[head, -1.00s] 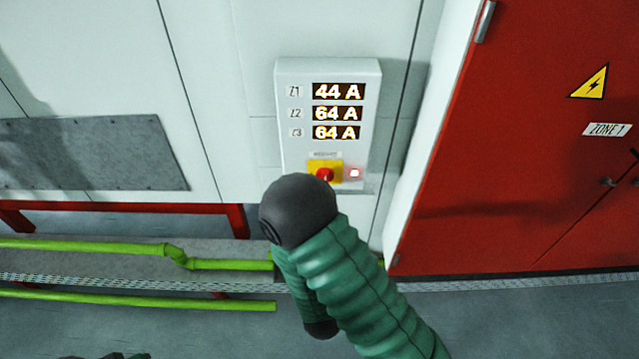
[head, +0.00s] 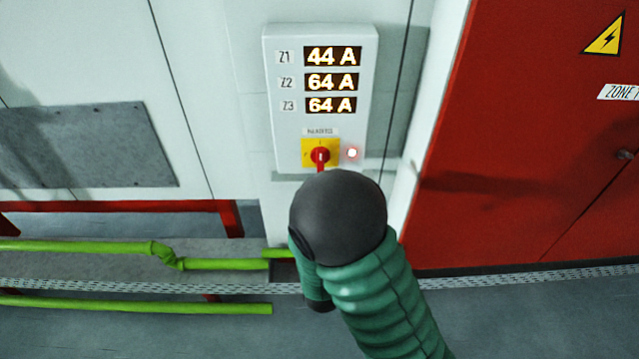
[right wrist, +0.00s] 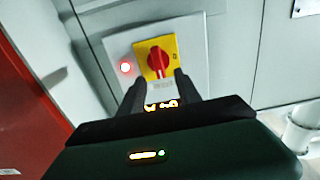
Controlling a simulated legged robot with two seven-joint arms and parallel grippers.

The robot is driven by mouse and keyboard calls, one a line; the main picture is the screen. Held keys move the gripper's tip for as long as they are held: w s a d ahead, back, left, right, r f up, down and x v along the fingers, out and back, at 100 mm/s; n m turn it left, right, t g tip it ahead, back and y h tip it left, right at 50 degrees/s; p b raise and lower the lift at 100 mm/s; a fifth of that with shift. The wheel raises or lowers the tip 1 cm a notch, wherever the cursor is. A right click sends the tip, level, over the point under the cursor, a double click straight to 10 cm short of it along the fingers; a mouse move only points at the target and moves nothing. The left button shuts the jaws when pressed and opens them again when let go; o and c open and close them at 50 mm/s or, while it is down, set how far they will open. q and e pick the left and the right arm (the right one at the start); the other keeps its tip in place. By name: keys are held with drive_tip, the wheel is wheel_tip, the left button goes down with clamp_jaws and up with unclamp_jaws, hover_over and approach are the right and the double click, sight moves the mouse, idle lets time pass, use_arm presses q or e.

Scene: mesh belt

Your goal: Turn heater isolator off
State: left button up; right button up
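The heater isolator is a red rotary knob (head: 320,156) on a yellow plate (head: 307,147), low on a pale wall box (head: 286,122). Its handle looks roughly upright in the head view. In the right wrist view the red knob (right wrist: 157,62) and yellow plate (right wrist: 170,45) lie just beyond my right gripper (right wrist: 160,81). Its two dark fingers are open, apart, with the knob between and ahead of their tips; contact cannot be made out. In the head view my right forearm hides the gripper. My left gripper is out of view.
A lamp (head: 351,153) glows right of the knob. The displays (head: 332,81) read 44 A, 64 A and 64 A. A red door (head: 520,150) stands at right. Green pipes (head: 80,246) and a red-framed bench (head: 120,206) are at lower left.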

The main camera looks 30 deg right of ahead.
sight(320, 164)
drive_tip(key=x, duration=0.9)
drive_tip(key=shift+s+d+f+p, duration=0.1)
drive_tip(key=shift+s+d+p, duration=0.05)
drive_tip(key=shift+p, duration=0.25)
clamp_jaws()
